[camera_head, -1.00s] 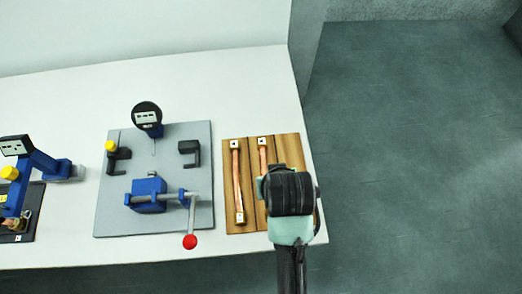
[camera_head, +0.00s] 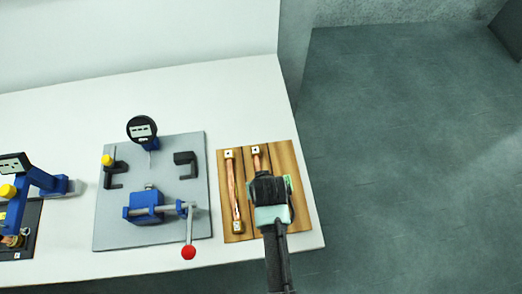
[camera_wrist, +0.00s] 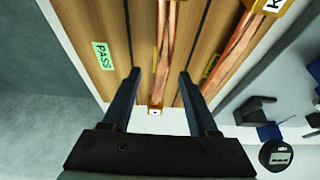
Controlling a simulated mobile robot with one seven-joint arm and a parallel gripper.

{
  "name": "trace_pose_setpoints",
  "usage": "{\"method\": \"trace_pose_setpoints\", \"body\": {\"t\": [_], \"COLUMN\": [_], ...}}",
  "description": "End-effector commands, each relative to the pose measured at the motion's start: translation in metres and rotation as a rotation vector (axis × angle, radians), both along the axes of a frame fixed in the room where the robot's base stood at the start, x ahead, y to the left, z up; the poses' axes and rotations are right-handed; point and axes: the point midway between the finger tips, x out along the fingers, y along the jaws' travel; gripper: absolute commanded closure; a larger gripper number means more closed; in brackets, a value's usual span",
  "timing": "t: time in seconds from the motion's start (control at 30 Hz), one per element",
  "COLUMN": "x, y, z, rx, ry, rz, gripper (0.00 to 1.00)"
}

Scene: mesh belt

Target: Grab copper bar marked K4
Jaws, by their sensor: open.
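Two copper bars lie lengthwise on a wooden tray (camera_head: 284,153). The left bar (camera_head: 233,190) is fully visible in the head view; in the wrist view it is at the right (camera_wrist: 243,50), its end tag showing a "K" cut off by the frame. The right bar (camera_head: 257,163) is mostly hidden by my gripper (camera_head: 270,190) in the head view. In the wrist view this right bar (camera_wrist: 168,40) runs between the open fingers of my gripper (camera_wrist: 160,73), with its small end block visible. Its other end is out of frame. My gripper holds nothing.
A green PASS label (camera_wrist: 103,56) is on the tray. Left of the tray is a grey plate (camera_head: 170,222) with a blue clamp (camera_head: 145,205), a red-knobbed lever (camera_head: 188,252) and a dial gauge (camera_head: 142,128). Another blue fixture (camera_head: 40,180) stands farther left. White table behind the tray is clear.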

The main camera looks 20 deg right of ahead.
Motion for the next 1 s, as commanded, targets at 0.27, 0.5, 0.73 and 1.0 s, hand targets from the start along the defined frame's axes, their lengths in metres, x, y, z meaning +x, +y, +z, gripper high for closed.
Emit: {"method": "trace_pose_setpoints", "body": {"t": [0.27, 0.5, 0.73, 1.0], "x": [0.006, 0.006, 0.006, 0.006], "y": [-0.002, -0.002, -0.002, -0.002], "z": [-0.017, -0.017, -0.017, -0.017], "rx": [-0.001, -0.001, -0.001, -0.001], "ry": [0.000, 0.000, 0.000, 0.000], "rz": [-0.001, -0.001, -0.001, -0.001], "gripper": [0.40, 0.47, 0.89, 1.00]}}
